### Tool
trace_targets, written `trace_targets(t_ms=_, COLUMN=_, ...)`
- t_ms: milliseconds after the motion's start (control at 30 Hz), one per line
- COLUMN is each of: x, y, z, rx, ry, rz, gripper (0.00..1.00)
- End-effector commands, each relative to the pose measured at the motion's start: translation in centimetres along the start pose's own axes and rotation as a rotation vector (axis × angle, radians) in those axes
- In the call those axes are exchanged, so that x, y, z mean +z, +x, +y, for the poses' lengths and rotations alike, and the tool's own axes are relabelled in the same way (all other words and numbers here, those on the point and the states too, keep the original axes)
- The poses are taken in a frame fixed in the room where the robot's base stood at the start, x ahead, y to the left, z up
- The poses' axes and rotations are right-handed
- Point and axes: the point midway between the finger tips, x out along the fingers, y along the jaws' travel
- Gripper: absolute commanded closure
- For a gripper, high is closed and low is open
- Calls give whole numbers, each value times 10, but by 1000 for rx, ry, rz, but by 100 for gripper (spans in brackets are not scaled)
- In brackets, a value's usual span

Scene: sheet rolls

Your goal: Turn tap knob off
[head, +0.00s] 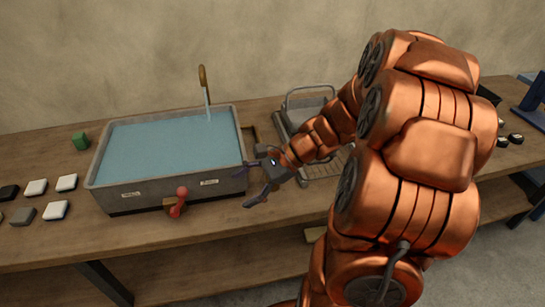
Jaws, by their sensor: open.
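A grey metal basin (165,190) stands on the wooden bench, filled with blue water (160,150). A thin brass tap (203,78) rises behind its back right edge, and a stream of water (208,105) falls from it into the basin. A red lever knob (180,203) on a small brown base sits in front of the basin, near its front wall. My gripper (248,188) is open and empty at the basin's right front corner, right of the red knob and apart from it. The two dark fingers point left toward the knob.
A metal rack (325,165) stands right of the basin behind my arm. A blue stand (535,100) is at the far right. The bench's front edge (110,258) is clear.

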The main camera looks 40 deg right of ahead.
Motion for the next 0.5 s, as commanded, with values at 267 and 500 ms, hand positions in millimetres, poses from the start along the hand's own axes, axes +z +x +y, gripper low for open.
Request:
trace_targets(t_ms=267, x=-90, y=-66, z=-50, rx=-356, ry=402, rz=-88, gripper=27)
trace_targets(t_ms=500, x=-134, y=-103, z=-61, rx=-515, ry=564, rz=-131, gripper=27)
